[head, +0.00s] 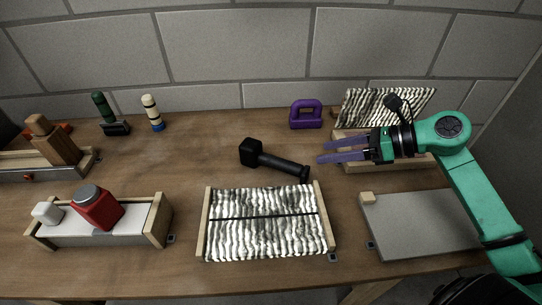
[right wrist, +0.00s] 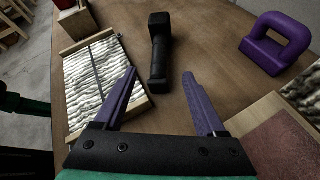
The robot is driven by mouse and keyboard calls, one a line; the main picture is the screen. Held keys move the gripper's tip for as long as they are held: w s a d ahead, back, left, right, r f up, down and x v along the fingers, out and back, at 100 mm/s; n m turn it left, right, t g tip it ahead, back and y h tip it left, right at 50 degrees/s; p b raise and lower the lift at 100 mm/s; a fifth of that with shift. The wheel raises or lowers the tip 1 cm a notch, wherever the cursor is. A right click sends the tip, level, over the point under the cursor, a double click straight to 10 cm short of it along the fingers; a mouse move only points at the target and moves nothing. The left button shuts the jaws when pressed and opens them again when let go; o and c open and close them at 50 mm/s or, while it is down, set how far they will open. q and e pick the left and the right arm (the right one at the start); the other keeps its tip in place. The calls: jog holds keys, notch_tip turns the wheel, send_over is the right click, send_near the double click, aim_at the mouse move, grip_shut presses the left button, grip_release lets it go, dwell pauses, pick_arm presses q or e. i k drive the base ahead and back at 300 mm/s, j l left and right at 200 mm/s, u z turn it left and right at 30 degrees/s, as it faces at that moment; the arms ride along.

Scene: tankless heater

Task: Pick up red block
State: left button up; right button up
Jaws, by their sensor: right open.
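A red block-like object (head: 98,208) with a grey round top sits tilted in a wooden-ended white tray (head: 126,222) at the front left in the head view. My right gripper (head: 320,152) is open and empty, far to the right of it, pointing left above the table. In the right wrist view the purple fingers (right wrist: 159,73) are spread with nothing between them. A flat reddish surface (right wrist: 290,145) shows at the lower right there; I cannot tell what it belongs to. My left gripper is in neither view.
A black hammer-like tool (head: 275,160) lies near my right fingertips. A striped panel (head: 265,222) lies at front centre. A purple handled block (head: 306,114) stands behind. A grey board (head: 425,222) lies right. A white block (head: 47,212) sits left of the red object.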

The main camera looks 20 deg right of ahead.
aim_at(97, 204)
jog(key=k+j, duration=1.2)
jog(key=k, duration=0.05)
